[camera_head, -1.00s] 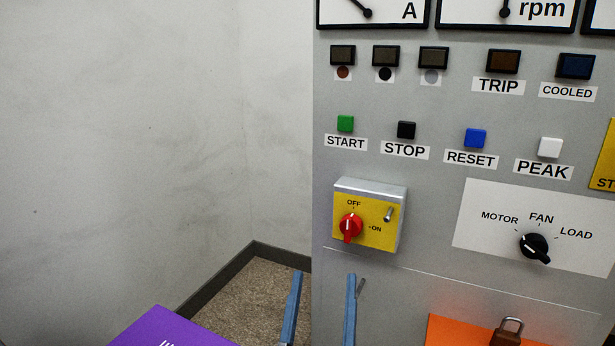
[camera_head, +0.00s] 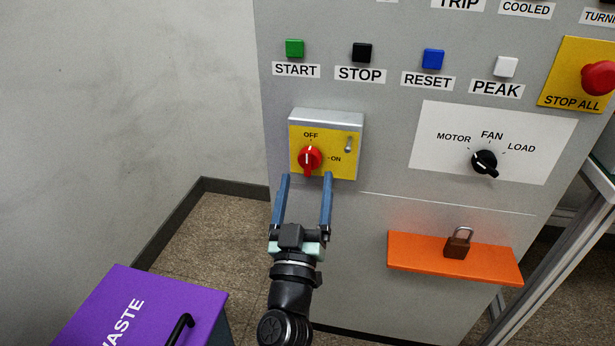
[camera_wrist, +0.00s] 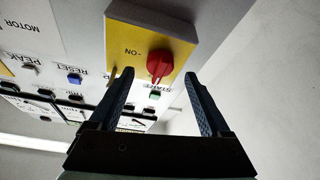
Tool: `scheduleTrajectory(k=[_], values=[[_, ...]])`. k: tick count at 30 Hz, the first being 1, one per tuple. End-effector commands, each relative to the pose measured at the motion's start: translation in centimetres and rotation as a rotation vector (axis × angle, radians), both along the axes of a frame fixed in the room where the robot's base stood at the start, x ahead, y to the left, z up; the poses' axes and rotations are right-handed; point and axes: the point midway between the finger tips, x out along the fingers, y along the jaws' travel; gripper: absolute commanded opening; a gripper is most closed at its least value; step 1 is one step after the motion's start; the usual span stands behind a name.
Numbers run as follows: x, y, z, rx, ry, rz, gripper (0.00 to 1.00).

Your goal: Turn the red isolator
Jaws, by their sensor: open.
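The red isolator (camera_head: 310,158) is a rotary knob on a yellow plate (camera_head: 344,167) marked OFF and ON, set in a grey box on the panel. Its white mark points up toward OFF. A small metal pin (camera_head: 349,144) sticks out at the plate's right. My gripper (camera_head: 307,178) is open, its blue fingers pointing up just below the knob, one to each side. In the wrist view the red isolator (camera_wrist: 159,64) shows upside down beyond and between the open fingers (camera_wrist: 158,78). Nothing is between the fingertips.
Above are START (camera_head: 294,48), STOP (camera_head: 361,53), RESET and PEAK buttons. A black selector (camera_head: 484,162) is to the right. An orange shelf (camera_head: 410,256) with a padlock (camera_head: 458,243) juts out lower right. A purple waste bin (camera_head: 120,310) stands lower left.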

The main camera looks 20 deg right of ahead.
Motion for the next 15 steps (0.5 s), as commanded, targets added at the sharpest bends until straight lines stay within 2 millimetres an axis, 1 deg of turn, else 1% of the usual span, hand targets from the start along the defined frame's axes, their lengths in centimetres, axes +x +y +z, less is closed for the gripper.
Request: scheduleTrajectory(k=[1,3,6,10,15], values=[[0.6,-0.5,0.2,0.001,-0.004,-0.002,0.81],[1.4,-0.8,0.5,0.001,-0.002,-0.001,0.81],[2.1,-1.2,0.9,0.001,-0.002,-0.001,0.81],[2.6,-1.5,1.2,0.001,-0.001,-0.001,0.81],[2.8,-1.6,1.3,0.000,0.000,0.000,0.81]])
